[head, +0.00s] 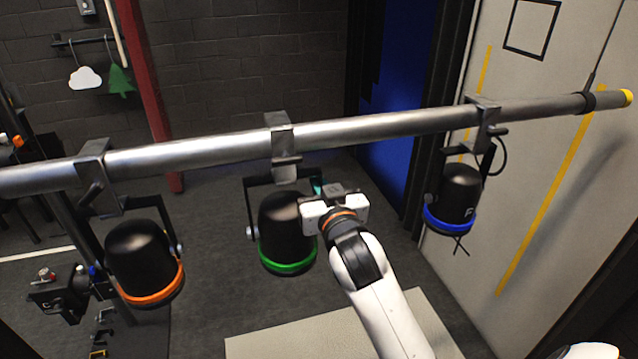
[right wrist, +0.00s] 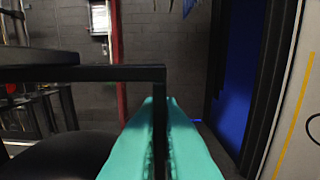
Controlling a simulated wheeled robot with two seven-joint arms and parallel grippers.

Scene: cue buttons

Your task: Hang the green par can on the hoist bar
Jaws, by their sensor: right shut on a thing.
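The green par can (head: 287,228) is a black can with a green rim, below the middle of the hoist bar (head: 375,127). Its clamp (head: 280,135) appears to sit over the bar, like the clamps beside it; the far side of the clamp is hidden. My right gripper (head: 320,188) is at the right side of the can's black yoke. In the right wrist view its teal fingers (right wrist: 160,135) are shut on the yoke's upright, and part of the black can shows at lower left. My left gripper is not in view.
An orange-rimmed par can (head: 143,262) hangs from the bar at left, and a blue-rimmed one (head: 458,195) at right. A red post (head: 150,90) stands behind at left. A pale wall (head: 545,150) is close on the right.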

